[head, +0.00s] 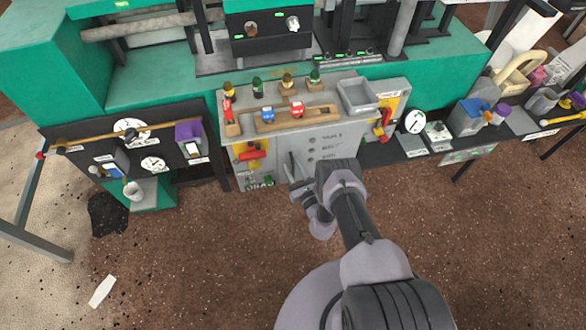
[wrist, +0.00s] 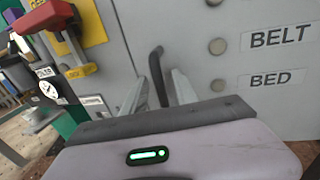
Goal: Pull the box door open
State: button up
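The grey box (head: 347,136) stands at the centre of the head view, with its front facing me. Its grey front panel (wrist: 205,15) fills much of the wrist view; I cannot tell the door's exact edges. A dark, bent handle (wrist: 157,75) sticks out from the front. My gripper (head: 297,186) is low at the box front. In the wrist view, my gripper (wrist: 158,92) has its two pale fingers apart, one on each side of the handle. Gaps show beside the handle, so the gripper looks open. The handle's lower end is hidden behind the gripper body.
Round buttons (wrist: 217,46) with BELT and BED labels sit right of the handle. A red lever on a yellow plate (wrist: 75,40) is to the left. Toy vehicles and small figures stand on the box top. A dark board with gauges (head: 128,160) stands left; brown floor is open in front.

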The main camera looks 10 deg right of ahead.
grip_shut()
dwell(1.4)
